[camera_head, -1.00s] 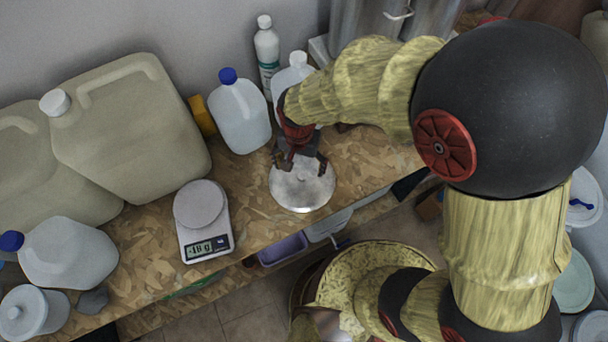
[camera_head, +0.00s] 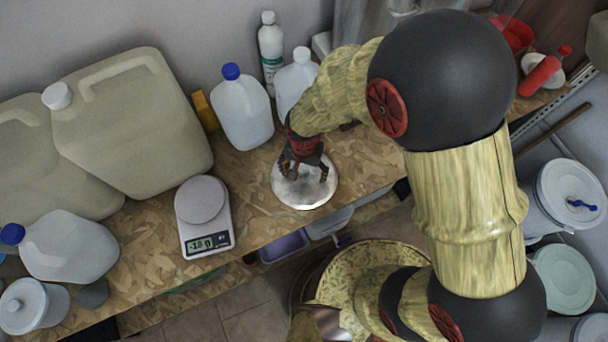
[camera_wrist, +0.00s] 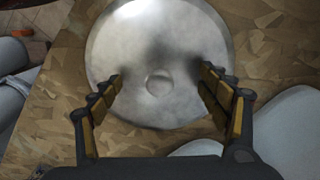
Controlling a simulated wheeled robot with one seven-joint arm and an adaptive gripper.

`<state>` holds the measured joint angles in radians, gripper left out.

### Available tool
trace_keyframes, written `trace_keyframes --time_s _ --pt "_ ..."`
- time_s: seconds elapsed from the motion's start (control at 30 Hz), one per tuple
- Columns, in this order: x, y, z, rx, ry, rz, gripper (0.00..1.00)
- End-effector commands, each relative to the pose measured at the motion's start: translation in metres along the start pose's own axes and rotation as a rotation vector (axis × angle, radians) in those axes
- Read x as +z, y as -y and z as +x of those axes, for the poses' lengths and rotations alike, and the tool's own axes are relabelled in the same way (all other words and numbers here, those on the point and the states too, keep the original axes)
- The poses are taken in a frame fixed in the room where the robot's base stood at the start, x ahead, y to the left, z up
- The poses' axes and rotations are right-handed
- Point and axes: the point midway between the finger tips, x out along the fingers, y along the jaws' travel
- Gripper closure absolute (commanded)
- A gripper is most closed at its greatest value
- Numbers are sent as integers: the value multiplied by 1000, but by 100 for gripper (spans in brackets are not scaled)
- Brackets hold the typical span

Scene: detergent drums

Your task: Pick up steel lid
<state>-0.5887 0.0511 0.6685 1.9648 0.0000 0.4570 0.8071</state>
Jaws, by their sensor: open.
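The steel lid (camera_head: 304,192) is a round, shiny grey disc lying flat on the chipboard bench near its front edge. In the wrist view the lid (camera_wrist: 150,30) fills the upper middle, with a small round knob or dimple (camera_wrist: 158,82) at its centre. My gripper (camera_head: 305,176) is over the lid, pointing down. I cannot tell whether the fingertips touch the lid.
A kitchen scale (camera_head: 204,215) stands left of the lid. A blue-capped jug (camera_head: 242,112), a white-capped jug (camera_head: 296,82) and a slim bottle (camera_head: 270,50) stand behind. Large beige canisters (camera_head: 130,125) fill the left. The bench (camera_head: 245,180) is bare between scale and lid.

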Motion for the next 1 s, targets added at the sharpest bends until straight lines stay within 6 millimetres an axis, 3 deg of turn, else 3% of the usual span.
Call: trace_keyframes --time_s 1.0 --pt "1 0 1 1 1 0 84"
